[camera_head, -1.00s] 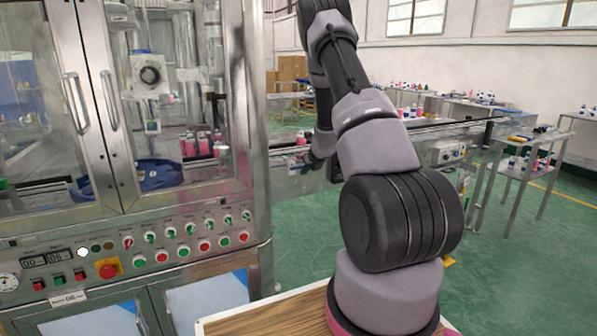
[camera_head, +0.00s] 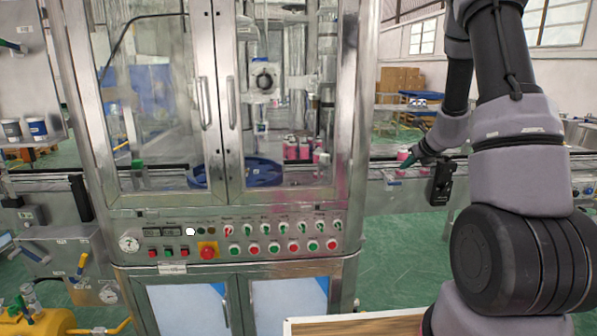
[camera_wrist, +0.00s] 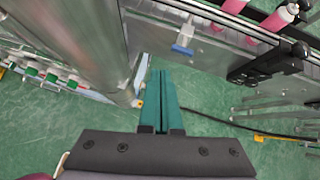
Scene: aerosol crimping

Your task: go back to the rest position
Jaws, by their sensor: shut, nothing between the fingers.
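My gripper (camera_head: 408,163) shows in the head view just right of the machine cabinet, in front of the conveyor. In the wrist view its two green fingers (camera_wrist: 161,82) lie together with nothing between them, above the green floor. My arm comes down from the upper right of the head view. A pink can (camera_head: 403,154) stands on the conveyor just behind the fingers; I cannot tell exactly how far apart they are. Pink cans (camera_wrist: 281,16) also stand on the conveyor in the wrist view, apart from the fingers.
The glass-doored cabinet (camera_head: 222,120) with its button panel fills the middle of the head view. The conveyor rail (camera_head: 385,175) runs out to its right. A wooden tabletop (camera_head: 355,326) lies at the bottom. Green floor is open below the conveyor.

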